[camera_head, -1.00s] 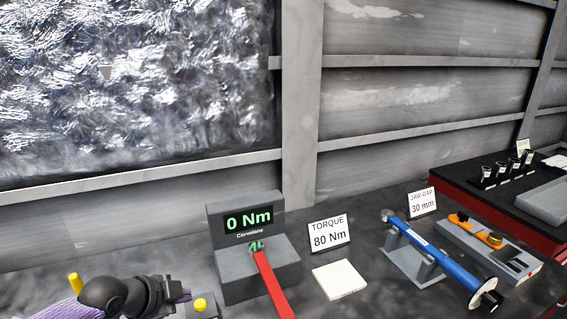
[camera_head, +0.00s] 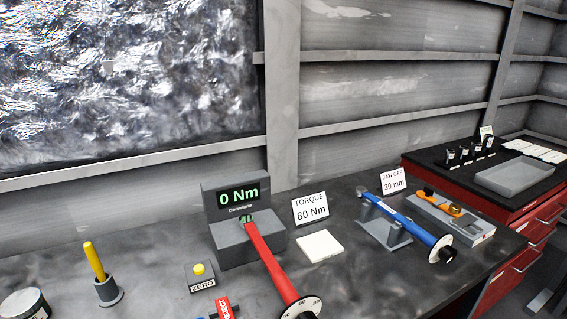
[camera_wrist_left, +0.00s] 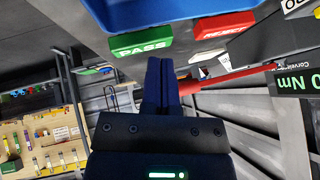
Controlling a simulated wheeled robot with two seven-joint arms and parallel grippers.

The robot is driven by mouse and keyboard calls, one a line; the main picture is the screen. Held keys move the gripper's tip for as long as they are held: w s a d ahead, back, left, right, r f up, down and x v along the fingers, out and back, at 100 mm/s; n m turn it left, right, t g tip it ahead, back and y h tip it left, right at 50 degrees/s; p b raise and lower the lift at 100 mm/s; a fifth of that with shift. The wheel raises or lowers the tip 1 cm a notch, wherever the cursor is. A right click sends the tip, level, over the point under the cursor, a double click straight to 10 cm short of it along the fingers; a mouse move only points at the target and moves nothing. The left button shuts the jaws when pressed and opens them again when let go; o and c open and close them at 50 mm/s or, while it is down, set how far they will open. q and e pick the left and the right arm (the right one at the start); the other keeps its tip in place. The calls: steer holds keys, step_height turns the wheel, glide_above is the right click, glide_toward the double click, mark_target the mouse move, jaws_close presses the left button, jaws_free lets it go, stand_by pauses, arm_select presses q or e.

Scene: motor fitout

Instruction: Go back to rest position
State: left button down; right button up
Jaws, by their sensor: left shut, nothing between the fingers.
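My left gripper (camera_wrist_left: 162,85) shows in the left wrist view with its two dark fingers together and nothing between them. It is out of the head view, and no right gripper is in view. In the head view the torque tester (camera_head: 236,215) reads 0 Nm. A red torque wrench (camera_head: 265,250) extends from it toward the front, its round dial at the lower end. The wrench also shows in the left wrist view (camera_wrist_left: 225,79), behind the fingers.
A ZERO button box (camera_head: 200,278), a holder with a yellow marker (camera_head: 96,265) and a round tin (camera_head: 25,303) stand at the left. A blue wrench (camera_head: 408,222) rests on a stand. A red cabinet (camera_head: 505,215) is at the right. The left wrist view shows PASS (camera_wrist_left: 140,42) and REJECT (camera_wrist_left: 224,27) blocks.

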arm_select(q)
steer(key=shift+n+g, duration=0.4)
steer(key=shift+n, duration=0.3)
steer(key=s+d, duration=0.1)
steer(key=s+d+f, duration=0.1)
steer(key=s, duration=0.1)
steer(key=s+d, duration=0.1)
steer(key=d, duration=0.1)
steer(key=shift+s+f, duration=0.25)
steer(key=shift+s, duration=0.15)
steer(key=s+a+n+g+y, duration=0.1)
steer(key=s+a+n+y, duration=0.2)
steer(key=s+n, duration=0.35)
steer(key=s+a+n+g+y, duration=0.1)
steer(key=s+a+n+y, duration=0.1)
steer(key=s+n, duration=0.45)
steer(key=s+a+f+m+g+b, duration=0.1)
steer(key=s+f+b, duration=0.1)
steer(key=f, duration=0.9)
steer(key=s+f+m+b, duration=0.1)
steer(key=s+f, duration=0.2)
steer(key=f, duration=0.7)
steer(key=s+a+f+g+b, duration=0.1)
steer(key=s+a+f+b, duration=0.1)
steer(key=s+f, duration=1.1)
steer(key=shift+a+y, duration=0.3)
steer(key=shift+a, duration=0.15)
